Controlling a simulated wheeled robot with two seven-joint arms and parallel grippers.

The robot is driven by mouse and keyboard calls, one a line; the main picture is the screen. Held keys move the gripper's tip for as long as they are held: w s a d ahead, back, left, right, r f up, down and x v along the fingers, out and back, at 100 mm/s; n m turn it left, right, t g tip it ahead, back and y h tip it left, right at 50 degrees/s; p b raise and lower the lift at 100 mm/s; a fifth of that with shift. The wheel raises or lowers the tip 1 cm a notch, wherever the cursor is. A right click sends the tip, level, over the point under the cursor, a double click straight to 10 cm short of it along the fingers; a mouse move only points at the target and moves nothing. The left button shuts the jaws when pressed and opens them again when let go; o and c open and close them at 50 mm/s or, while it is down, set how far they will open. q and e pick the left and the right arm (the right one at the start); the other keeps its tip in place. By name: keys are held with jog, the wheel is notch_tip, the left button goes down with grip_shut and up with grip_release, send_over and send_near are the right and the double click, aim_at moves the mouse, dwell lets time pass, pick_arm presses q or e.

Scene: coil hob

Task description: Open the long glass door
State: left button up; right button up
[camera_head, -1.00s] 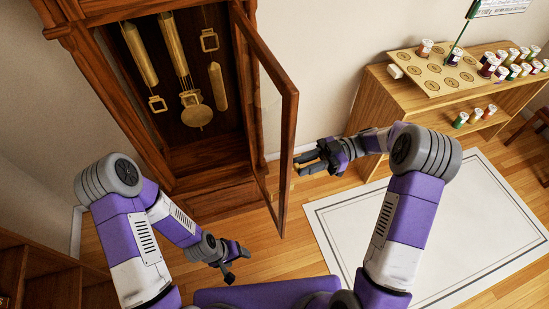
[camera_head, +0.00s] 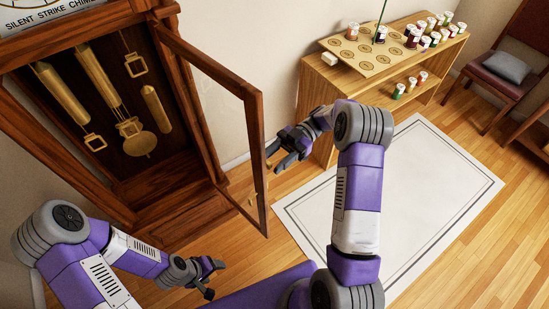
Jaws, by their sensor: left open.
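The long glass door (camera_head: 257,135) is a wood-framed pane hinged on the right side of a tall wooden clock case (camera_head: 165,192). It stands swung out from the case, which shows brass weights (camera_head: 95,78) and a pendulum (camera_head: 138,142) inside. My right gripper (camera_head: 276,158) is just right of the door's free edge, fingers pointing toward it. A small brass fitting (camera_head: 268,166) shows by its fingertips. I cannot tell whether they touch the door or how far the jaws are apart. My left gripper (camera_head: 214,279) is open and empty, low in front of the case.
A wooden shelf unit (camera_head: 315,92) with several spools and a board stands against the wall at right. A white bordered mat (camera_head: 420,180) lies on the wooden floor. A chair (camera_head: 500,85) with a grey cushion is far right. The floor below the door is clear.

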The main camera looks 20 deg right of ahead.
jog(key=shift+d, duration=0.1)
jog(key=p+v, duration=0.3)
jog(key=v, duration=0.4)
jog(key=shift+d, duration=0.25)
